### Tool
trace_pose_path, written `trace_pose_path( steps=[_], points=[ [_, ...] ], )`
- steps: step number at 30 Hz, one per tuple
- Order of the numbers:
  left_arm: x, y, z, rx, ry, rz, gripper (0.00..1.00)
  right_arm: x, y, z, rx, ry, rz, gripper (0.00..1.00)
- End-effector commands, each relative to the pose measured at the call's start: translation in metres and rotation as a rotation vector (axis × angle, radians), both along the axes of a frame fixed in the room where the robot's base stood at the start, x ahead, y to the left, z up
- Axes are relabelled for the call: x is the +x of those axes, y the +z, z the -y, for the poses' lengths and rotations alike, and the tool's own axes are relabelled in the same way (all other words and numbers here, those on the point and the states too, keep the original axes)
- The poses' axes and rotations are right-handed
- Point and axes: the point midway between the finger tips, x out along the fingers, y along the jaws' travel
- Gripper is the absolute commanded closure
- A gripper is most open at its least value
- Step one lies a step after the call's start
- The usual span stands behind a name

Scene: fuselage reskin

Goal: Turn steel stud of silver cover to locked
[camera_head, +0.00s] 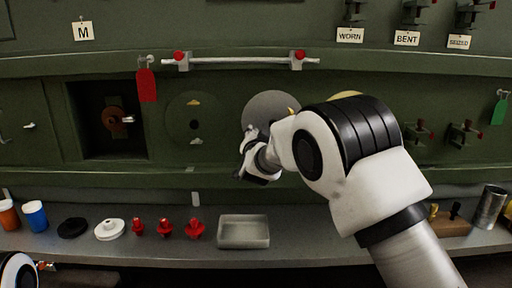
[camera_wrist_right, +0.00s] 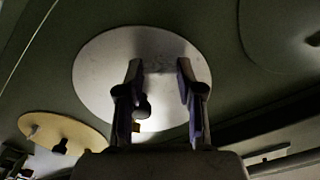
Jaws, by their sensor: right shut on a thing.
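The silver cover (camera_head: 268,106) is a round grey disc on the green fuselage wall, partly hidden by my right arm. It fills the middle of the right wrist view (camera_wrist_right: 110,75). My right gripper (camera_head: 250,148) is at the disc's lower left edge in the head view. In the wrist view its two fingers (camera_wrist_right: 158,85) stand in front of the disc. A small dark rounded stud (camera_wrist_right: 141,107) shows beside the left finger. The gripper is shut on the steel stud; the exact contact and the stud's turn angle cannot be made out.
A green round cover (camera_head: 192,136) and an open recess (camera_head: 86,120) lie to the left. A gold cover (camera_wrist_right: 70,128) lies beside the silver one. A horizontal bar (camera_head: 240,60) runs above. The shelf below holds a metal tray (camera_head: 243,242), red plugs (camera_head: 165,228) and cups.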

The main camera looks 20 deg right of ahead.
Motion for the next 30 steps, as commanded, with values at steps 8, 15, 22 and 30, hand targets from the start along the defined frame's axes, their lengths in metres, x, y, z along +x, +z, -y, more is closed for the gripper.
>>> trace_pose_path(
  steps=[8, 15, 22, 30],
  points=[
    [0.000, -0.035, 0.000, 0.000, 0.000, 0.000, 0.52, 0.000, -0.006, 0.000, 0.229, 0.000, 0.064, 0.98],
    [0.000, -0.050, 0.000, 0.000, 0.000, 0.000, 0.52, 0.000, -0.003, -0.001, 0.371, 0.000, 0.105, 0.98],
    [0.000, -0.056, 0.000, 0.000, 0.000, 0.000, 0.52, 0.000, -0.002, -0.001, 0.436, -0.001, 0.121, 0.98],
    [0.000, -0.056, 0.000, 0.000, 0.000, 0.000, 0.52, 0.000, 0.000, -0.001, 0.453, -0.001, 0.126, 0.98]
  ],
)
